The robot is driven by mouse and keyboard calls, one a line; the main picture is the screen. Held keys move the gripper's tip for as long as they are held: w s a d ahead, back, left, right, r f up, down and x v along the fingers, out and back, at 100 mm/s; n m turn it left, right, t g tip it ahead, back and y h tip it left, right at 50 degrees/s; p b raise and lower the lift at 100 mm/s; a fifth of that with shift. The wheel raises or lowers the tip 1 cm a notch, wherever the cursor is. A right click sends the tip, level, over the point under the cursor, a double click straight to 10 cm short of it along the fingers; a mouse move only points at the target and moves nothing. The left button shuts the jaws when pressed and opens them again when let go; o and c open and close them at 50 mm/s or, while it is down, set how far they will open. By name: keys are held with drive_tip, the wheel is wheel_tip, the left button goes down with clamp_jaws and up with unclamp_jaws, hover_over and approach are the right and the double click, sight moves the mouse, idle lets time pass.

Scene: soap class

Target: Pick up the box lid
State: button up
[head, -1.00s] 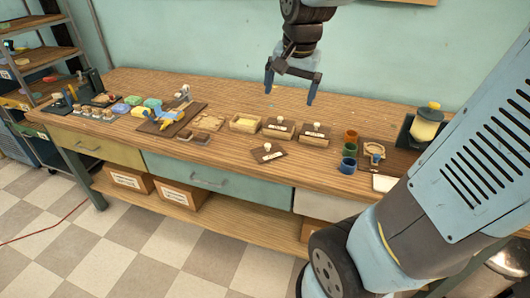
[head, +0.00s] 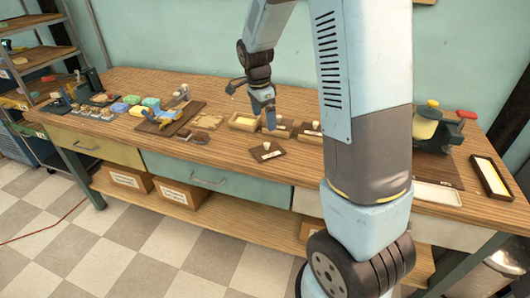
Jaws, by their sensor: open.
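A dark brown box lid (head: 266,152) with a pale round knob and a light label lies flat on the table near its front edge. Behind it stands an open wooden box (head: 243,123) with something yellow inside. My gripper (head: 251,106) is open and empty. It hangs above the row of boxes, behind the loose lid and apart from it. One finger points down in front of a lidded box (head: 284,129), partly hiding it. A second lidded box (head: 309,133) is partly hidden by my arm.
A cutting board with a blue and yellow tool (head: 170,119) and coloured soaps (head: 132,100) lie to the left. A white tray (head: 437,194) and a dark frame with a pale inside (head: 491,178) lie at the right.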

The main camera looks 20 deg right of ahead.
sight(268, 144)
drive_tip(key=f, duration=0.4)
drive_tip(key=d+f, duration=0.1)
drive_tip(key=f, duration=0.8)
drive_tip(key=shift+w+d+f, duration=0.1)
drive_tip(key=shift+w+d, duration=0.15)
drive_tip(key=shift+d, duration=0.05)
drive_tip(key=shift+c, duration=0.3)
drive_tip(key=c, duration=0.7)
